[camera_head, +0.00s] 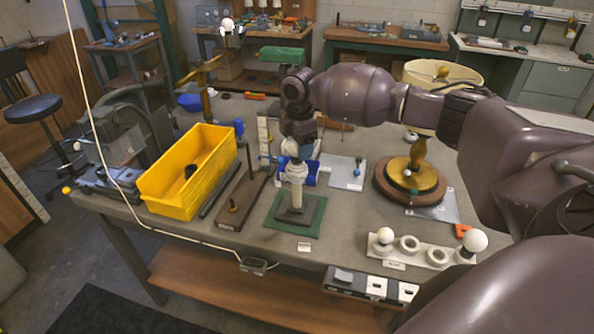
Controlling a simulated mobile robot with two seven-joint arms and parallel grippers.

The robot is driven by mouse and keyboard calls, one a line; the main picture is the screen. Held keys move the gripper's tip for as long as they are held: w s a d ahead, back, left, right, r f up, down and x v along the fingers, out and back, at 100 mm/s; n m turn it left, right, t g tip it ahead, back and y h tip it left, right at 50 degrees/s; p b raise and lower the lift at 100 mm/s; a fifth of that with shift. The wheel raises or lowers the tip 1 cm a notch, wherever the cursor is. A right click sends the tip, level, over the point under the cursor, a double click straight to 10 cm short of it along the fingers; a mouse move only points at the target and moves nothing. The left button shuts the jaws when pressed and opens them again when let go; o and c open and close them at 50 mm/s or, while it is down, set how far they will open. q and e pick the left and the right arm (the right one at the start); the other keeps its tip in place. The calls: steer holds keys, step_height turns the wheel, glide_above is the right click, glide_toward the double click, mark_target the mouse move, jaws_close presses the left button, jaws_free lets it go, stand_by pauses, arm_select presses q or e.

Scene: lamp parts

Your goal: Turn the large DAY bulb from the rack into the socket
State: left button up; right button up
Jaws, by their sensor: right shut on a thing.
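A lamp stand with a pale upright socket column (297,188) stands on a green mat (275,215) near the table's middle. My right gripper (298,152) points down right over the top of this column. It is shut on a bulb, of which only a little white shows between the fingers. I cannot tell whether the bulb touches the socket. The white bulb rack (424,254) lies at the front right. It holds a smaller white bulb (385,236) at its left end and a larger one (475,240) at its right end, with two empty rings between. My left gripper is out of view.
A yellow bin (190,172) and a dark wooden base with a rod (240,205) stand left of the stand. A brass lamp base (412,180) stands to the right. A cord runs along the front to a small box (253,265). A switch panel (370,286) is at the front edge.

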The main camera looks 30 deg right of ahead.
steer(key=shift+s+f, duration=0.15)
steer(key=shift+f, duration=0.2)
stand_by(0.5)
steer(key=shift+p, duration=0.3)
steer(key=shift+m+p, duration=0.7)
steer(key=shift+p, duration=0.3)
steer(key=m, duration=0.2)
steer(key=shift+s+m, duration=0.1)
steer(key=shift+m, duration=0.3)
steer(key=shift+a+m, duration=0.1)
steer(key=shift+m, duration=1.3)
steer(key=shift+m, duration=0.8)
steer(key=m, duration=0.5)
steer(key=shift+a+r, duration=0.1)
